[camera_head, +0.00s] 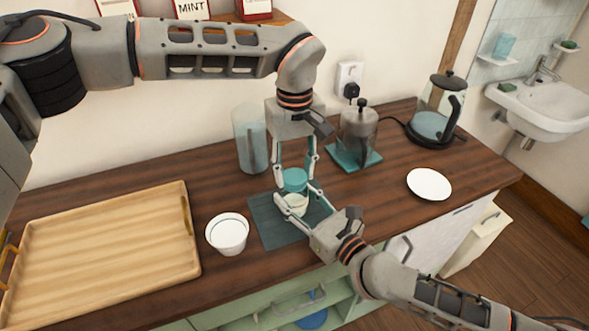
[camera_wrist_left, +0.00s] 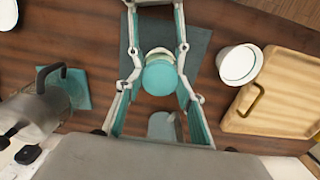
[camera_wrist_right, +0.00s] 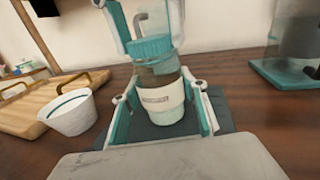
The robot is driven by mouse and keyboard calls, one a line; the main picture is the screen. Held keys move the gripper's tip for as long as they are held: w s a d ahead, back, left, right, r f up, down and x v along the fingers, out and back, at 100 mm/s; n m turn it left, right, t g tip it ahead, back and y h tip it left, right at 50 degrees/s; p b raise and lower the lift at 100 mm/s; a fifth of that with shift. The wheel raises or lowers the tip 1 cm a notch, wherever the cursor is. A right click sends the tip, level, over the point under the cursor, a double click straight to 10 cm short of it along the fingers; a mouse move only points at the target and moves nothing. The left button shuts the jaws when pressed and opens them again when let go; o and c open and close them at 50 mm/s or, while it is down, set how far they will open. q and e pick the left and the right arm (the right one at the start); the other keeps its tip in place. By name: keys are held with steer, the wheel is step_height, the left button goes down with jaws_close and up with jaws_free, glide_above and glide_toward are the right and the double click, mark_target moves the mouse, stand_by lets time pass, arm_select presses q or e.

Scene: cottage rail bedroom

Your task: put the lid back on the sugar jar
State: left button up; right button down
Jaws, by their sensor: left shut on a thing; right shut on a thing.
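The sugar jar (camera_wrist_right: 160,97) is clear glass with a pale label band and pale contents. It stands upright on the dark teal mat (camera_head: 268,227); its pale part also shows in the head view (camera_head: 295,204). My right gripper (camera_head: 297,200) is shut around it from the front right. The round teal lid (camera_head: 294,178) is level at the jar's mouth, also seen in the right wrist view (camera_wrist_right: 153,46) and left wrist view (camera_wrist_left: 160,78). My left gripper (camera_wrist_left: 161,82) is shut on the lid from above. I cannot tell whether a small gap remains between lid and rim.
A white cup (camera_head: 227,233) stands left of the mat, beside a wooden tray (camera_head: 110,245). A clear tall container (camera_head: 250,138) and a press pot (camera_head: 358,130) stand behind. A kettle (camera_head: 436,112) and white plate (camera_head: 429,184) are at right. Counter is bare around the plate.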

arm_select(q)
steer(key=m, duration=1)
steer(key=o, duration=0.7)
steer(key=shift+c, duration=0.2)
steer(key=shift+r, duration=2.25)
steer(key=shift+c, duration=0.6)
